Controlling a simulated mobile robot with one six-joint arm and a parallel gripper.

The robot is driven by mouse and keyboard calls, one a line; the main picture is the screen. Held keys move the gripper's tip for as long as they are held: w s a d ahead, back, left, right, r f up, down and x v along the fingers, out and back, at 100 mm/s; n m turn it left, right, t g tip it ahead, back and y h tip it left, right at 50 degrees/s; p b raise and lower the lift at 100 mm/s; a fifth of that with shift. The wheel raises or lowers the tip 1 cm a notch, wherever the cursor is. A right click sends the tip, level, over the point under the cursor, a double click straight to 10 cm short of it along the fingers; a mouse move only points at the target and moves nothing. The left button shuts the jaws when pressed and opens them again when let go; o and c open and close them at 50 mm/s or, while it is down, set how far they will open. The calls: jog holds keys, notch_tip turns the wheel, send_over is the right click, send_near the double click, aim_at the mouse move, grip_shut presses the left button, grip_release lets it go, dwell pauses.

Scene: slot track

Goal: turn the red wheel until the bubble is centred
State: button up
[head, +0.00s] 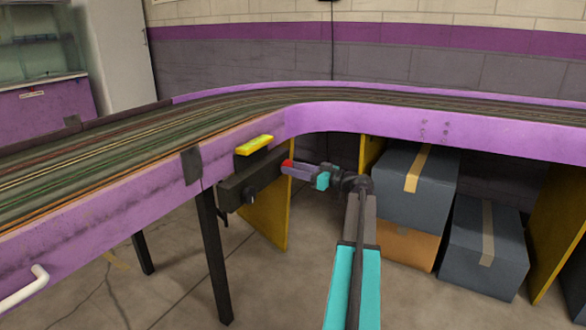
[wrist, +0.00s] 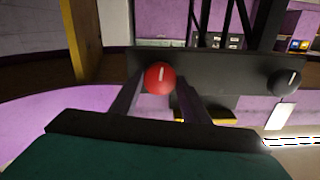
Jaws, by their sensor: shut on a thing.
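The red wheel (wrist: 160,78) is a round knob with a white mark that points about straight up in the wrist view. It sits on a dark bar under the track's edge. My gripper (wrist: 159,84) is shut on it, one finger on each side. In the head view, the red wheel (head: 288,166) shows at the tip of my gripper (head: 293,169). A yellow bar (head: 254,145), which looks like the level, lies just above the dark bar; part of it shows in the wrist view (wrist: 205,121). The bubble cannot be made out in either view.
A black knob (wrist: 285,82) with a white mark sits on the same dark bar (head: 235,187). The purple-edged track (head: 130,203) curves overhead. Dark boxes (head: 411,191) and an orange box (head: 407,247) stand under it to the right. A black leg (head: 214,260) stands at left.

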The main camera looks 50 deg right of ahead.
jog(key=shift+a+m+p, duration=0.1)
jog(key=shift+m+p, duration=4.45)
jog(key=shift+m, duration=0.75)
jog(key=shift+f, duration=0.1)
jog(key=o, duration=1.1)
jog(key=p+v, duration=0.2)
jog(key=v, duration=1.2)
jog(key=shift+p, duration=0.35)
